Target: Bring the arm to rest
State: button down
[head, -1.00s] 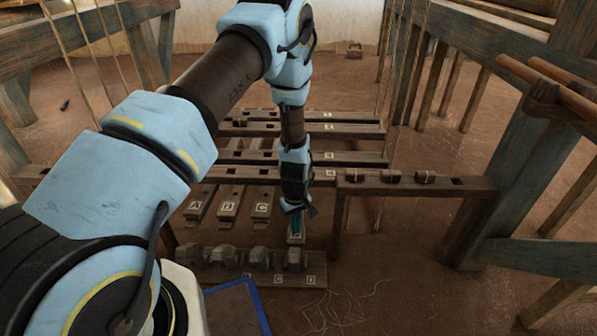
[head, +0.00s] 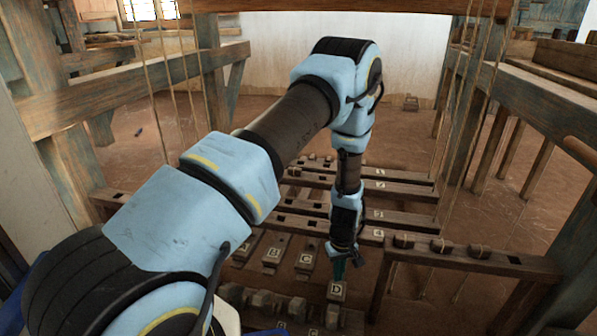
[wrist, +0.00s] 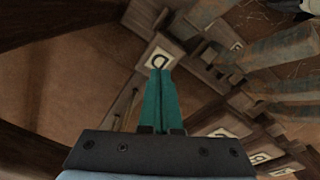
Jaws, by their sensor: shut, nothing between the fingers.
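My arm reaches forward and down in the head view. My gripper (head: 338,268) points down just above the near end of the treadle marked D (head: 336,291). Its teal fingers (wrist: 160,80) are together with nothing between them. In the wrist view the fingertips overlap the D plate (wrist: 154,61), and I cannot tell whether they touch it. Treadles B (head: 272,255) and C (head: 304,262) lie to the left. Treadle A is partly hidden by my arm.
A row of blocks (head: 265,302) sits below the treadles. A wooden rail with pegs (head: 470,257) is right of my gripper. Loom posts and cords stand on both sides. Bare floor (head: 425,300) lies at the lower right.

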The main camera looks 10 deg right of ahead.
jog(key=w+a+r+p, duration=0.1)
jog(key=w+a+r, duration=0.2)
jog(key=a+r, duration=0.55)
jog(key=w+a+r, duration=0.2)
jog(key=a+r, duration=0.2)
jog(key=r, duration=0.9)
jog(key=s+a+r+m+t+p, duration=0.1)
jog(key=s+a+r, duration=0.3)
jog(key=a+r, duration=0.45)
jog(key=s+a+r+m+t+p, duration=0.1)
jog(key=s+a+r, duration=0.4)
jog(key=a+r, duration=0.3)
notch_tip(320, 180, up, 37)
jog(key=a+p, duration=0.1)
jog(key=p, duration=3.7)
jog(key=shift+r, duration=0.15)
